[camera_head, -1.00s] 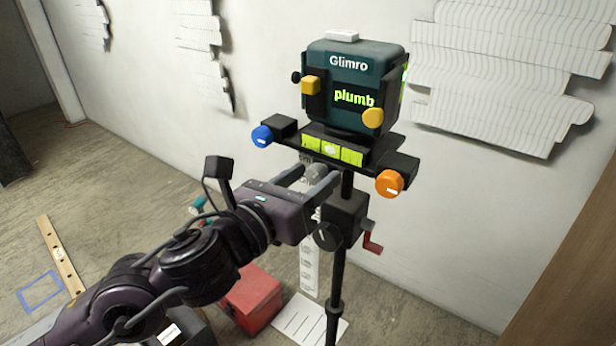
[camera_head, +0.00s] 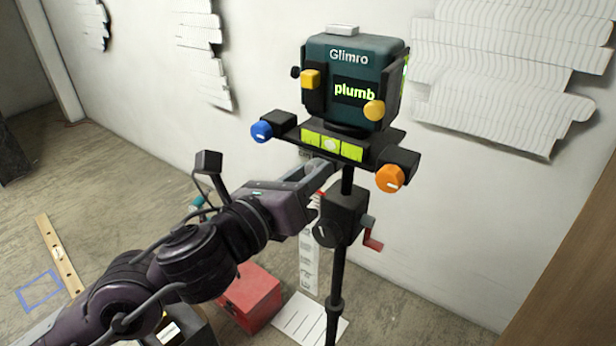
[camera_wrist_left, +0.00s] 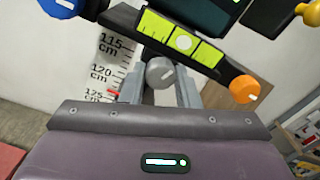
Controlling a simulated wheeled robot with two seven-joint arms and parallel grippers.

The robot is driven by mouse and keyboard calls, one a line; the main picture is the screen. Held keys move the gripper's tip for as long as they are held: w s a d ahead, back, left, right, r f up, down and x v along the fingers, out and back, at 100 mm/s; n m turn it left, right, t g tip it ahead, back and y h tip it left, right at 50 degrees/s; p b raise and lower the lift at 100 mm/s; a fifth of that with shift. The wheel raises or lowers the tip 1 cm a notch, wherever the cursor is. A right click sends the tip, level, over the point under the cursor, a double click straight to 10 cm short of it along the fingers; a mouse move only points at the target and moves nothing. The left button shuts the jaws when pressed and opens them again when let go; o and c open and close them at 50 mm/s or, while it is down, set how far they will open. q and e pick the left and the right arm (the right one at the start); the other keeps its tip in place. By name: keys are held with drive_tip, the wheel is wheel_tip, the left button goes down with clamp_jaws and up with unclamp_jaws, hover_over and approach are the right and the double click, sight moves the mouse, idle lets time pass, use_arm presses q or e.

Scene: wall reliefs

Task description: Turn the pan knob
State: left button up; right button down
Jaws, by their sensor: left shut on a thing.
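A grey knob with a white pointer line (camera_wrist_left: 160,73) sits under the levelling platform, which I take to be the pan knob. In the head view the grey knob (camera_head: 315,165) is mostly hidden by my fingers. My left gripper (camera_head: 318,172) is shut on the grey knob, with one finger on each side of it in the wrist view (camera_wrist_left: 159,82). The dark green laser unit (camera_head: 355,70) stands on the platform, and its display reads "plumb". My right gripper is not in view.
A blue knob (camera_head: 262,131) and an orange knob (camera_head: 390,178) stick out from the platform's ends. A red crank (camera_head: 372,241) is on the stand. A red box (camera_head: 250,297) is on the floor. A marked scale (camera_wrist_left: 110,70) stands behind.

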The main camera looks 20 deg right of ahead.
use_arm(q)
drive_tip(key=n+p, duration=0.7)
drive_tip(key=n, duration=0.9)
drive_tip(key=n+t+y+p, duration=0.1)
drive_tip(key=n+p, duration=0.6)
drive_tip(key=n, duration=0.9)
drive_tip(key=shift+s+f, duration=0.1)
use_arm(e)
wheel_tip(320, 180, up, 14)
